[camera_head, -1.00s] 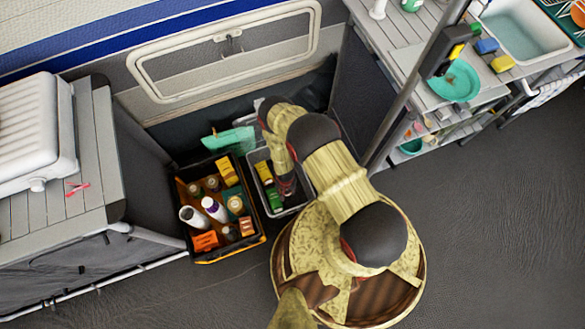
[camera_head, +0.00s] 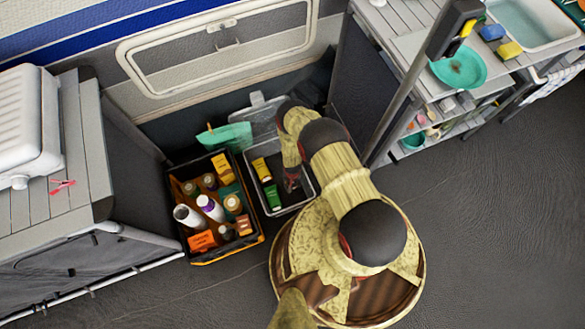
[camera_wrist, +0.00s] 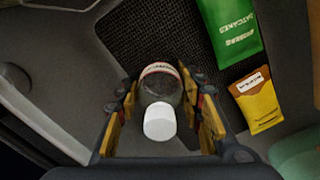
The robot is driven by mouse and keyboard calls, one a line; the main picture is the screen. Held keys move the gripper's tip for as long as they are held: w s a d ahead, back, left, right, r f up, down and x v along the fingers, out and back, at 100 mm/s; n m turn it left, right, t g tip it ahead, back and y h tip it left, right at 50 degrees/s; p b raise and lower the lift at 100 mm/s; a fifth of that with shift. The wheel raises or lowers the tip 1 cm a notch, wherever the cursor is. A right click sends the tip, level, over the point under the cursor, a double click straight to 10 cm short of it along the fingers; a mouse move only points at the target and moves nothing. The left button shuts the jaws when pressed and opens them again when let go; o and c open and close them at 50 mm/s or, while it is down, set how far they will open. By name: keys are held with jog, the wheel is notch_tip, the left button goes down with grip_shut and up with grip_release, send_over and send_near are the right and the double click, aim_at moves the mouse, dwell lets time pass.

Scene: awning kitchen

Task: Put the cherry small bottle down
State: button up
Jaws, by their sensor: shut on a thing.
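The small bottle (camera_wrist: 160,88), with a white cap facing the wrist camera and a clear or dark body, stands between the fingers of my gripper (camera_wrist: 162,97), which is shut on it. Beneath it in the wrist view is the dark meshed floor of a grey crate (camera_wrist: 120,35). In the head view my gripper (camera_head: 291,180) is over or inside the right part of this crate (camera_head: 276,214); the bottle is hidden there by my arm. I cannot tell whether the bottle touches the crate floor.
A green packet (camera_wrist: 230,32) and a yellow packet (camera_wrist: 257,100) lie in the crate beside the bottle. A black-and-orange crate (camera_head: 213,259) full of bottles and boxes stands to the left. A teal item (camera_head: 228,136) lies behind. A dark cabinet side (camera_head: 355,100) rises at right.

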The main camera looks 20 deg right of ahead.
jog(key=o, duration=1.3)
jog(key=shift+f, duration=0.1)
notch_tip(320, 180, up, 12)
jog(key=p, duration=0.5)
jog(key=shift+s, duration=0.1)
